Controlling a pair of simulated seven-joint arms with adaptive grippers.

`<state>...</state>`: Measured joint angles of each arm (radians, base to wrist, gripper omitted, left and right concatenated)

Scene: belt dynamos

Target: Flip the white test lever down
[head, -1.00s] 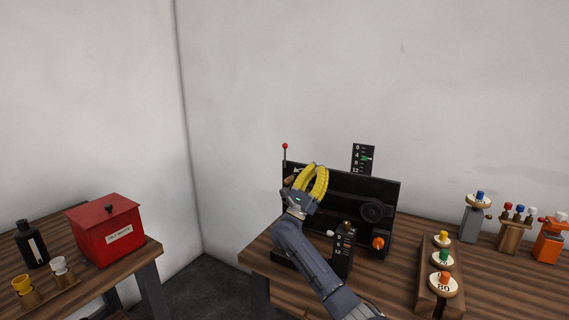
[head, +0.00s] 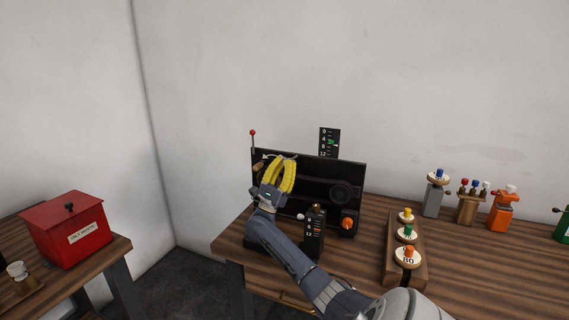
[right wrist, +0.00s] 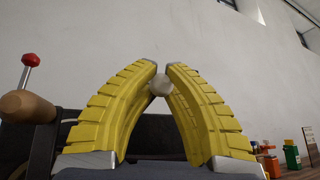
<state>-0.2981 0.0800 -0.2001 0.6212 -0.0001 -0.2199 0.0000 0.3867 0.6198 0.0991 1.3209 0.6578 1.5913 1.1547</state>
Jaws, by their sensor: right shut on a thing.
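My right gripper (head: 280,160) is at the upper left part of the black dynamo panel (head: 320,172), its yellow fingers pointing up. In the right wrist view, the gripper (right wrist: 160,78) has its fingertips close together on a pale round knob (right wrist: 160,86), which looks like the white test lever's end. The lever's shaft is hidden by the fingers. Another white knob (head: 301,216) sticks out beside a small black box (head: 315,236) with a scale, in front of the panel. My left gripper is not in view.
A red-tipped rod (head: 252,140) stands at the panel's left end, near a wooden handle (right wrist: 28,106). An orange knob (head: 347,223) sits at lower right. A wooden rack (head: 391,258) holds round weights. A red box (head: 66,229) stands on the left table.

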